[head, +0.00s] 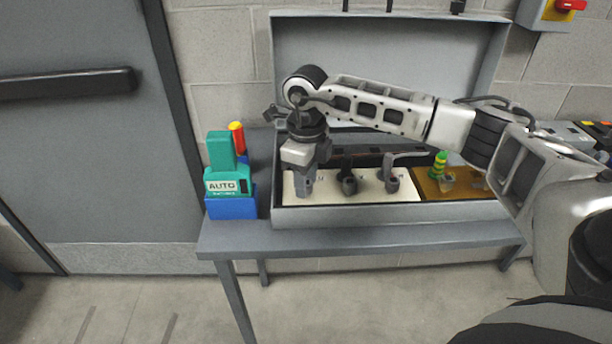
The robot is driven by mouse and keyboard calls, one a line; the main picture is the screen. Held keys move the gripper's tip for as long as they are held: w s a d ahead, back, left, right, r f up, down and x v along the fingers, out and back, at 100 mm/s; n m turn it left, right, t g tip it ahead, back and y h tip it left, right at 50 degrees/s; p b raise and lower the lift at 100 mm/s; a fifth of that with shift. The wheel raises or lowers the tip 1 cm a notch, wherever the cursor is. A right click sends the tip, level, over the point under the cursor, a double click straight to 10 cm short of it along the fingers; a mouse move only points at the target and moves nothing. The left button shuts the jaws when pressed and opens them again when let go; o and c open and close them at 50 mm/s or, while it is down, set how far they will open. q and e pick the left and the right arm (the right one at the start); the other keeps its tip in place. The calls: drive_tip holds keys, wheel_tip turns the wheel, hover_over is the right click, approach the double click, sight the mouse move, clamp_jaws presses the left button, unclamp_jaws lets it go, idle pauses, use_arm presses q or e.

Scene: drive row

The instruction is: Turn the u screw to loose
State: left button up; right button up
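An open grey box (345,216) on the table holds a cream terminal board (325,192) on its left side. Two dark terminals show on the board, one in the middle (349,184) and one to the right (391,181). Small marks beside them are too small to read. My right gripper (304,190) points down at the board's left end, left of both visible terminals. It covers whatever is there, so the u screw is hidden or cannot be singled out. I cannot tell whether its fingers are apart or closed. My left gripper is out of view.
A teal tool marked AUTO (222,178) stands in a blue holder (232,207) on the table's left end, with a red and yellow handle (237,137) behind it. A brown board (440,191) with a green-and-yellow piece (440,163) fills the box's right side. The raised lid (400,60) stands behind.

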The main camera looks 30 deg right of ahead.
drive_tip(key=c, duration=0.6)
